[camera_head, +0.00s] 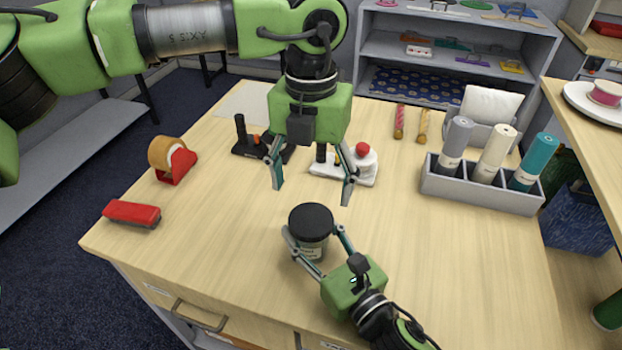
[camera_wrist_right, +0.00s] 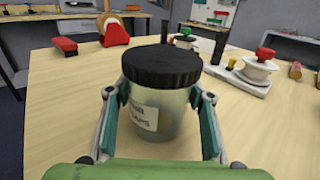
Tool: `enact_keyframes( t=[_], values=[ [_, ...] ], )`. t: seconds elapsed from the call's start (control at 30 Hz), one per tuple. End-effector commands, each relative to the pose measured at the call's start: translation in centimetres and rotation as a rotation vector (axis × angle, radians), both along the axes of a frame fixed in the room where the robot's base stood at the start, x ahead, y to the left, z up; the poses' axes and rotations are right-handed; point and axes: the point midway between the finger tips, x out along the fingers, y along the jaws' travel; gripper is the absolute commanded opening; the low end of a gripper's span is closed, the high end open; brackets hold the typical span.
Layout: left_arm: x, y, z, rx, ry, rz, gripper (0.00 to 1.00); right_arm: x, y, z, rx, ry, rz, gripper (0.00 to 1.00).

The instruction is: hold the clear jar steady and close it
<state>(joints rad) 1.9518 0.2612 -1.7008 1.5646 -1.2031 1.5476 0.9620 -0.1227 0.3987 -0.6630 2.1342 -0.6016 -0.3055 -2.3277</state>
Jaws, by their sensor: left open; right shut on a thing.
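The clear jar (camera_head: 310,247) stands upright on the wooden table near its front edge, with a black lid (camera_head: 311,219) on its top. In the right wrist view the jar (camera_wrist_right: 165,112) shows a white label, and the black lid (camera_wrist_right: 161,66) sits level over its mouth; I cannot tell how tight it is. My right gripper (camera_head: 318,250) is shut on the jar's body from both sides, below the lid. My left gripper (camera_head: 312,192) is open and empty, pointing down, above the table and behind the jar, apart from the lid.
A red tape dispenser (camera_head: 177,165) and red stapler (camera_head: 132,213) lie at left. A black device (camera_head: 262,147) and a white device with a red knob (camera_head: 350,165) stand behind the jar. A grey rack (camera_head: 480,190) with rolls stands at right. The table right of the jar is clear.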

Motion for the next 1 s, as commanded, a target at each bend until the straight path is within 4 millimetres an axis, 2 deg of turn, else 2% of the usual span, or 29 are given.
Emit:
enact_keyframes(
  t=[0.3, 0.5, 0.9, 1.0],
  values=[
    [-0.1, 0.1, -4.7, 0.002, 0.003, 0.000, 0.72, 0.0, 0.0, 0.0, 0.000, 0.000, 0.000, 0.00],
    [0.0, 0.0, -7.0, 0.001, 0.002, 0.000, 0.72, 0.0, 0.0, 0.0, 0.000, 0.000, 0.000, 0.00],
    [0.0, 0.0, -7.6, 0.001, 0.000, 0.000, 0.72, 0.0, 0.0, 0.0, 0.000, 0.000, 0.000, 0.00],
    [0.0, 0.0, -7.6, 0.001, 0.000, 0.000, 0.46, 0.0, 0.0, 0.0, 0.000, 0.000, 0.000, 0.00]
  ],
)
